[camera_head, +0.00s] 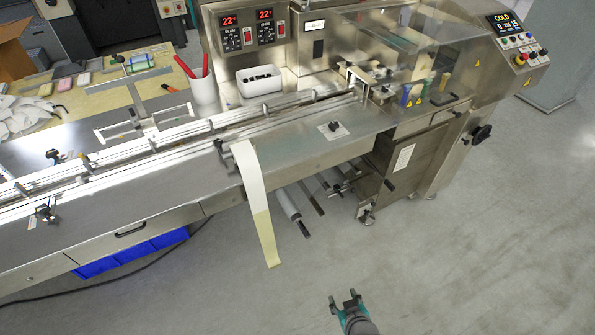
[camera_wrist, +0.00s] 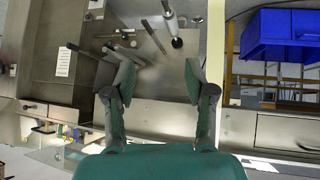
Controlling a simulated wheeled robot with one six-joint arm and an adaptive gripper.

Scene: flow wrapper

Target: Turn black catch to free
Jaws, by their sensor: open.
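Several small black parts could be the black catch, and I cannot tell which one it is. One black catch-like part (camera_head: 334,126) sits on a white label on the steel deck. Another black part (camera_head: 43,212) stands by a label at the front left, and a third (camera_head: 54,155) is further back. A larger black knob (camera_head: 481,133) is on the right cabinet. My gripper (camera_head: 344,298) is low over the floor, in front of the machine and apart from it. In the wrist view my gripper (camera_wrist: 155,80) is open, with nothing between its fingers.
A cream film strip (camera_head: 262,215) hangs off the deck's front edge. Rollers (camera_head: 287,203) and rods stick out below it. Blue bins (camera_head: 130,254) sit under the left drawers. A white cup (camera_head: 203,90) stands behind the rails. The floor around my gripper is clear.

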